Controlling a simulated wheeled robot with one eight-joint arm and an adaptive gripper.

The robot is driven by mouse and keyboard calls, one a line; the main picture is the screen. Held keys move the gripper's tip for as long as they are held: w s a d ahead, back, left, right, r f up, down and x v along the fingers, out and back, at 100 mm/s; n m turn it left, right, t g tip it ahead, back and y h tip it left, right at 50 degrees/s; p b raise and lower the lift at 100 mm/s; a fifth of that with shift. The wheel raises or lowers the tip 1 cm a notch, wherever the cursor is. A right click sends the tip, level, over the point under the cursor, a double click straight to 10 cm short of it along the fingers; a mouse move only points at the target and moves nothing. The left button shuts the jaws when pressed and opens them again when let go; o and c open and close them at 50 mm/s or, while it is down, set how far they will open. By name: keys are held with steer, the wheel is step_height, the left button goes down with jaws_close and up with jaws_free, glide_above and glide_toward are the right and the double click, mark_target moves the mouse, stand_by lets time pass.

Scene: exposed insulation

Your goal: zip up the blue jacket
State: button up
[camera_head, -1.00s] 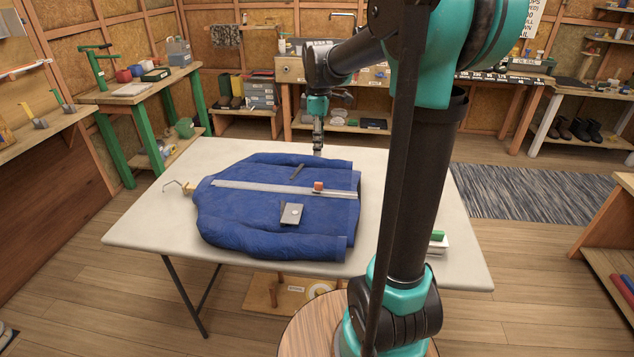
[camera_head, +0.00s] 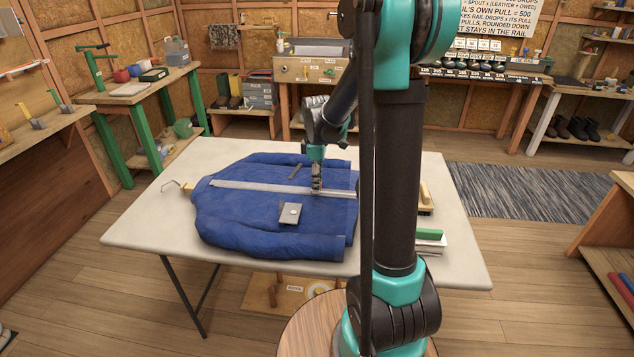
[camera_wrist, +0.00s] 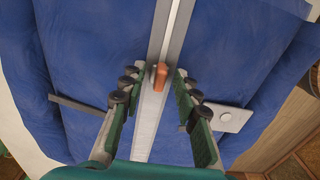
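The blue jacket (camera_head: 255,225) lies flat on the white table, with a straight grey zip rail (camera_head: 245,187) along its middle. In the wrist view the jacket (camera_wrist: 95,50) fills most of the picture and the rail (camera_wrist: 150,120) runs up the centre. A small orange-brown block (camera_wrist: 160,75), perhaps the slider, sits on the rail. My gripper (camera_head: 316,190) is over the rail near the jacket's right end, pointing down. In the wrist view my gripper (camera_wrist: 152,88) is open, its fingers on either side of the block with gaps to both. In the head view the gripper hides the block.
A grey plate with a round knob (camera_head: 290,213) and a dark strip (camera_head: 296,171) lie on the jacket. A hooked tool (camera_head: 180,187) is at the table's left. A brush (camera_head: 426,198) and a green-topped stack (camera_head: 429,238) are at its right. The table's left front (camera_head: 150,230) is clear.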

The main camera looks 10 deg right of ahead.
jaws_close()
steer(key=shift+a, duration=0.1)
stand_by(0.4)
steer(key=w+a, duration=0.3)
steer(key=a, duration=0.8)
steer(key=w+a, duration=0.4)
steer(key=a, duration=0.6)
steer(key=w+a, duration=0.3)
steer(key=a, duration=0.8)
steer(key=shift+w+a, duration=0.3)
jaws_free()
